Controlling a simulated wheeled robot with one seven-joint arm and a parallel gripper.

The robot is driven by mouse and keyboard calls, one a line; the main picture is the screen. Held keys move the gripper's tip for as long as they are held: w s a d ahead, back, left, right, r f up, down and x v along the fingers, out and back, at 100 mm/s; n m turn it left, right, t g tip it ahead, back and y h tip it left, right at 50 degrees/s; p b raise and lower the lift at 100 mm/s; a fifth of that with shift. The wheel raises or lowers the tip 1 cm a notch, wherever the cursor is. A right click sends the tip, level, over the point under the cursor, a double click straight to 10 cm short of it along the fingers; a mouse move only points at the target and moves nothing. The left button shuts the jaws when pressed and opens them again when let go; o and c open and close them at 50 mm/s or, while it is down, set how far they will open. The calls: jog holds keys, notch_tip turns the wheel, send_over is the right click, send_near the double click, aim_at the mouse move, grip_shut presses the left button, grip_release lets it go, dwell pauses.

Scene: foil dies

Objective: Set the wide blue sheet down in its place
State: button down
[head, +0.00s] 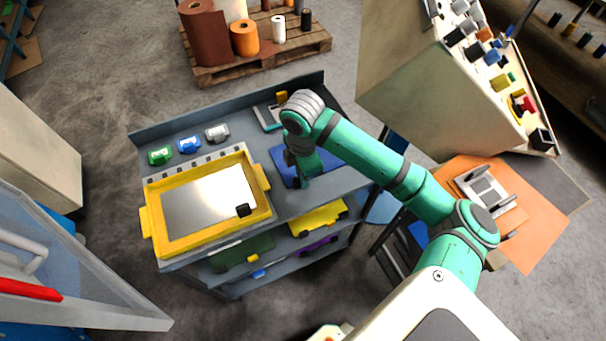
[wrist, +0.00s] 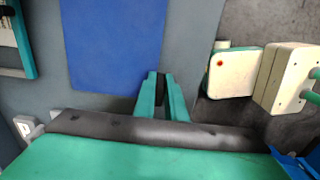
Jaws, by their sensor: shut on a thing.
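The wide blue sheet (head: 327,151) is over the right part of the grey cart top (head: 296,206) in the head view, partly hidden by my arm. In the wrist view the blue sheet (wrist: 112,42) fills the upper left middle, flat and plain. My gripper (head: 304,181) points down at the sheet's near edge. In the wrist view its fingers (wrist: 161,76) are close together at the sheet's lower right corner, shut on it. I cannot tell whether the sheet touches the cart top or hangs just above it.
A yellow tray (head: 158,217) with a silver plate and a small black block stands on the left. Green (head: 160,156), blue (head: 189,145) and white (head: 217,132) clips lie behind it. A teal-edged frame (head: 267,117) is behind the sheet. Lower shelves hold a yellow sheet (head: 318,217).

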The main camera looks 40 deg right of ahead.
jog(key=shift+s+f, duration=0.1)
jog(key=c, duration=2)
grip_release()
jog(key=shift+o, duration=1.4)
notch_tip(320, 180, up, 10)
jog(key=shift+f, duration=0.2)
jog(key=shift+a+r, duration=0.15)
jog(key=shift+r, duration=0.45)
